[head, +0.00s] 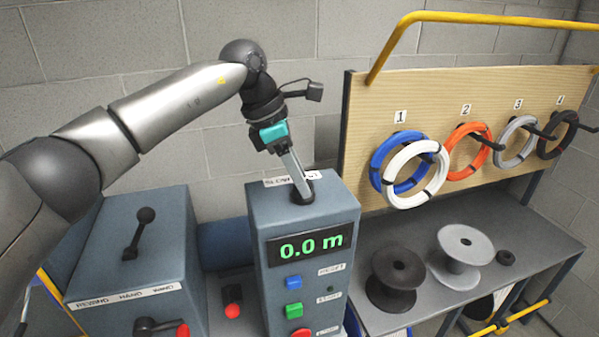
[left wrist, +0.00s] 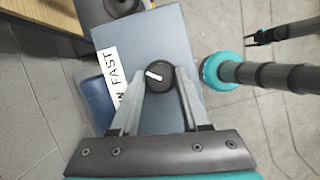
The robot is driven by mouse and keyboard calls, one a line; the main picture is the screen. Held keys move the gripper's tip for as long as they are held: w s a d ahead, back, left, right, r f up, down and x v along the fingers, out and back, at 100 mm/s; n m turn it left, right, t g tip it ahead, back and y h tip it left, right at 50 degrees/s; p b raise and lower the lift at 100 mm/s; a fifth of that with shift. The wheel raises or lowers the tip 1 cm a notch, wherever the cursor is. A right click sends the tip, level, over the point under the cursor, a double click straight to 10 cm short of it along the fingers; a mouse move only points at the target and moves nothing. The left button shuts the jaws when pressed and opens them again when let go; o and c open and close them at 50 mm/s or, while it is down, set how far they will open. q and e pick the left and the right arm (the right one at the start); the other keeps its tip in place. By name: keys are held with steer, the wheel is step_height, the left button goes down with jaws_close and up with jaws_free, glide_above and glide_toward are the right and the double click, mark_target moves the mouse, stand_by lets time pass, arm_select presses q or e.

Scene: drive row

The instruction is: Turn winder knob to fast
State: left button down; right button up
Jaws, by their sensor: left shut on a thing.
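The winder knob (left wrist: 157,77) is a round dark knob with a white pointer mark, on top of the blue-grey box with the display (head: 318,212). My left gripper (head: 305,192) reaches down from above and is shut on the knob, one finger on each side in the left wrist view (left wrist: 158,82). The pointer slants toward the label strip (left wrist: 108,75), where FAST is readable. In the head view the gripper partly covers the label (head: 278,182); SLOW shows at its left. My right gripper (left wrist: 253,37) shows small in the left wrist view, its fingers apart and empty.
The display (head: 311,247) reads 0.0 m above blue, green and red buttons. A lever box (head: 140,270) stands to the left. To the right, a bench holds two spools (head: 398,280), below a board of hanging coils (head: 465,150) and a yellow rail.

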arm_select(q)
steer(key=shift+m, duration=0.3)
steer(key=shift+c, duration=1.9)
jaws_free()
steer(key=v, duration=1.5)
steer(key=shift+w+r+b, duration=0.2)
steer(key=shift+b, duration=0.15)
steer(key=shift+f, duration=0.1)
